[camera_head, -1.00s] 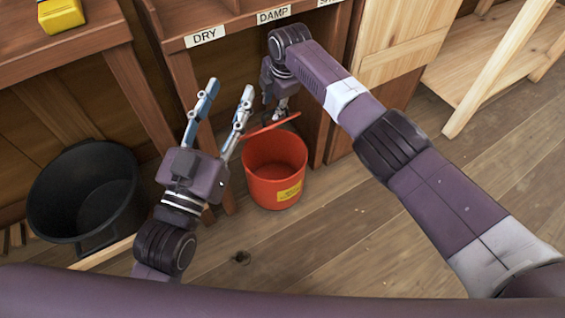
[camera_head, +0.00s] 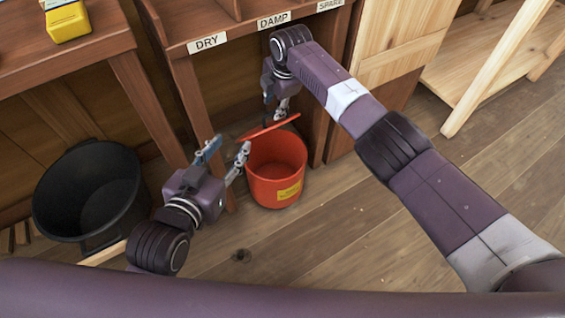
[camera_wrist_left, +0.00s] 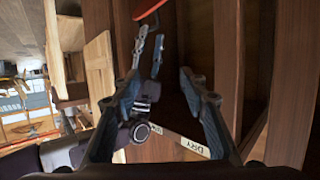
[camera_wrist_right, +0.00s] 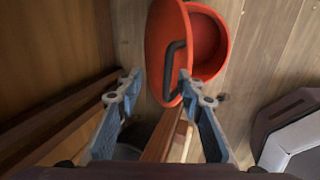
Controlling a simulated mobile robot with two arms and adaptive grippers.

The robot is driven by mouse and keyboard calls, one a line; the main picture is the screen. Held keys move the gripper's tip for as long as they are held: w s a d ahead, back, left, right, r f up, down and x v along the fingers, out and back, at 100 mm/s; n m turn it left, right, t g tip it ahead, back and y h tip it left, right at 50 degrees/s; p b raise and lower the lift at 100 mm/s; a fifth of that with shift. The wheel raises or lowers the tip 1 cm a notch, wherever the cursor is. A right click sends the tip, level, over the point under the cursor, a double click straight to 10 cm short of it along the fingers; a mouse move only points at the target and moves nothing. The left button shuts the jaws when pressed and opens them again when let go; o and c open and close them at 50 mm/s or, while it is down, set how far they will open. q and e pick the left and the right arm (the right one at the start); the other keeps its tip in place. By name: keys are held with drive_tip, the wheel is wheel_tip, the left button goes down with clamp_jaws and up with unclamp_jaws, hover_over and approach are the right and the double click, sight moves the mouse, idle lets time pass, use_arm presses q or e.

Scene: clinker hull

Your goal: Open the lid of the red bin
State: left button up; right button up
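The red bin (camera_head: 278,180) stands on the floor in front of the bench, with a yellow label on its side. Its red lid (camera_head: 268,129) is tilted up at the back left, and part of the inside shows. In the right wrist view the lid (camera_wrist_right: 163,30) has a dark handle (camera_wrist_right: 173,68). My right gripper (camera_head: 275,108) is by the lid; in its wrist view its open fingers (camera_wrist_right: 158,82) are on either side of the handle. My left gripper (camera_head: 228,150) is open and empty, left of the bin. The lid's edge (camera_wrist_left: 148,9) shows in the left wrist view.
A black tub (camera_head: 85,195) stands on the floor at left. The bench with DRY, DAMP and SPARE labels (camera_head: 273,20) is behind the bin, its legs close by. A yellow object (camera_head: 67,22) is on the left table. The floor in front of the bin is clear.

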drive_tip(key=shift+s+d+r+p, duration=0.2)
drive_tip(key=shift+r+p, duration=0.45)
drive_tip(key=shift+p, duration=0.35)
use_arm(q)
drive_tip(key=s+a+f+g+y+p, duration=0.1)
drive_tip(key=s+a+f+g, duration=0.2)
drive_tip(key=s+f+g, duration=0.45)
drive_tip(key=s+a+f+g+y+p, duration=0.1)
drive_tip(key=s+a+f+g+y, duration=0.3)
drive_tip(key=s, duration=0.6)
use_arm(e)
drive_tip(key=shift+s+r, duration=0.15)
drive_tip(key=shift+r, duration=0.55)
use_arm(q)
wheel_tip(320, 180, down, 6)
drive_tip(key=w+d+h+p, duration=0.1)
drive_tip(key=h+p, duration=0.1)
drive_tip(key=p, duration=0.1)
drive_tip(key=shift+n+t+p, duration=0.3)
drive_tip(key=shift+t+p, duration=0.05)
use_arm(e)
drive_tip(key=shift+v, duration=1)
use_arm(q)
drive_tip(key=shift+w, duration=0.1)
use_arm(e)
drive_tip(key=shift+d, duration=0.1)
drive_tip(key=shift+s, duration=0.1)
